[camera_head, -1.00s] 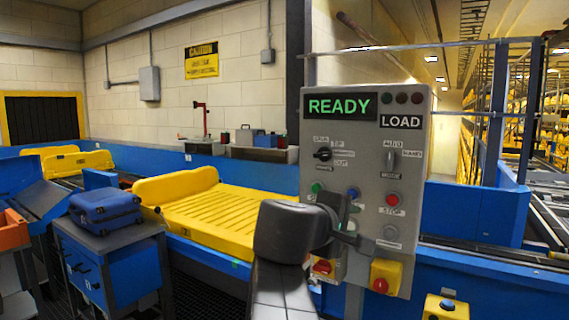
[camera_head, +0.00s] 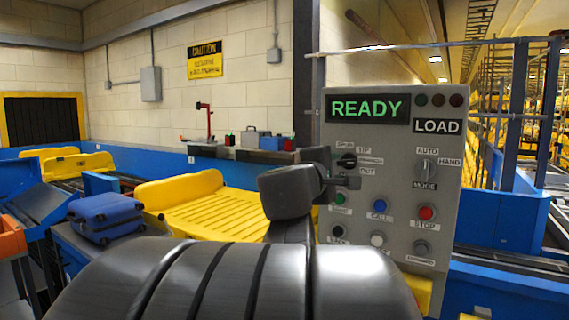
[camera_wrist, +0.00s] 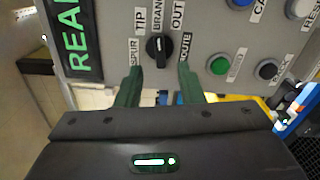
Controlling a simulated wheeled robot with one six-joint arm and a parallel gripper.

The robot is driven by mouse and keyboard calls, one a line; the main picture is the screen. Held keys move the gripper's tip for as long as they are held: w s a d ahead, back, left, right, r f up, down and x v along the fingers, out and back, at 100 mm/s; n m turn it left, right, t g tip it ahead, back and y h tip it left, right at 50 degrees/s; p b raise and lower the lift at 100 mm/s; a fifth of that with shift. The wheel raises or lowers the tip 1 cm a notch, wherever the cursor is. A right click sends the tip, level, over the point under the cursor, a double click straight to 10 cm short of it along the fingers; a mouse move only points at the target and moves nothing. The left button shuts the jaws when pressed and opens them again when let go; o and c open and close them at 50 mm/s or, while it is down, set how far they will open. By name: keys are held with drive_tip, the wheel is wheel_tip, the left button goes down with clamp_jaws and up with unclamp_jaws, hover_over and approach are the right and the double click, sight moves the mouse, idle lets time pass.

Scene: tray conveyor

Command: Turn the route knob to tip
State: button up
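The route knob (camera_head: 347,161) is a small black knob at the upper left of the grey control panel (camera_head: 310,215), with the labels SPUR, TIP, BRANCH and OUT around it. In the wrist view the knob (camera_wrist: 158,46) lies just beyond the fingertips, and its pale line seems to point toward BRANCH. My gripper (camera_wrist: 160,72) is open, with one green-lit finger to each side below the knob and nothing between them. In the head view my gripper (camera_head: 341,182) is just below the knob; my wrist hides part of the panel's left edge. Contact with the knob is not visible.
The panel's display (camera_head: 367,108) reads READY, and a sign (camera_head: 437,126) reads LOAD. A mode switch (camera_head: 425,171), a red stop button (camera_head: 427,212) and a blue call button (camera_head: 379,207) are nearby. A yellow tray (camera_head: 185,205) and blue suitcase (camera_head: 106,217) are left.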

sight(345, 163)
drive_tip(key=x, duration=0.5)
drive_tip(key=shift+w+d, duration=0.15)
drive_tip(key=shift+w, duration=0.15)
clamp_jaws()
